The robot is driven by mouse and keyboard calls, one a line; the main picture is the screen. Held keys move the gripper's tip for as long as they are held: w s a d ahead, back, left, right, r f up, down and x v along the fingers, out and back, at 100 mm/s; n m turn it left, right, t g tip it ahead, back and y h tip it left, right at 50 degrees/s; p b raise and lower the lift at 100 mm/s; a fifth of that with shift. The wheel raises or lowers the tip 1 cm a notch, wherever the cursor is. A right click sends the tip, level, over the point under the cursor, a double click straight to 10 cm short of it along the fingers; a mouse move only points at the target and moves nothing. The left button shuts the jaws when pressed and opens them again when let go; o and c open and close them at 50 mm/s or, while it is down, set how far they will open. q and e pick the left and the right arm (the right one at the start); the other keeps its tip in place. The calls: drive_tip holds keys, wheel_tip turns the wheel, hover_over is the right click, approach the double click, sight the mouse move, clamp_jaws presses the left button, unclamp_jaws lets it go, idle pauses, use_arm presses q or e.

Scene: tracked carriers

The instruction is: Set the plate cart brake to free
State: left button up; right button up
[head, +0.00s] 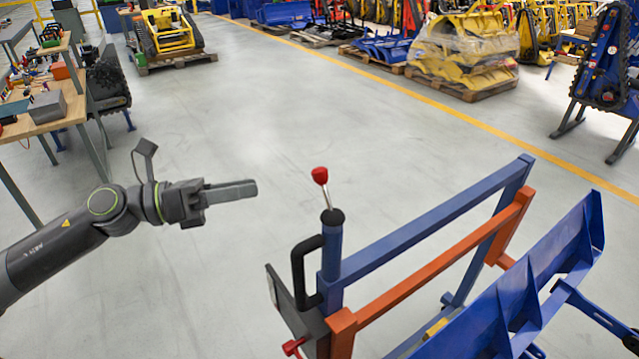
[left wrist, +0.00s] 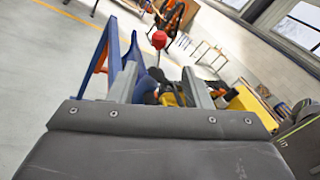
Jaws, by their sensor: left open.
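The plate cart (head: 427,238) has a blue and orange frame and stands at the lower right of the head view. Its brake lever has a red knob (head: 320,175) on a thin metal rod rising from a black boot on a blue post. The rod leans slightly left in the head view. My left gripper (head: 250,190) is open and empty, left of the knob and apart from it. In the left wrist view the red knob (left wrist: 159,40) shows beyond and between the two fingers (left wrist: 160,85). My right gripper is in neither view.
A black handle (head: 302,270) curves beside the post, and a second red knob (head: 294,346) sits low on the cart. A workbench (head: 60,112) stands at the left. Pallets with yellow machine parts (head: 470,55) stand at the back. The floor between is clear.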

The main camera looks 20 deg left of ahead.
sight(320, 175)
use_arm(q)
drive_tip(key=shift+p+x, duration=1.2)
drive_tip(key=shift+x, duration=5.5)
drive_tip(key=shift+w+a, duration=0.1)
drive_tip(key=shift+w, duration=0.1)
clamp_jaws()
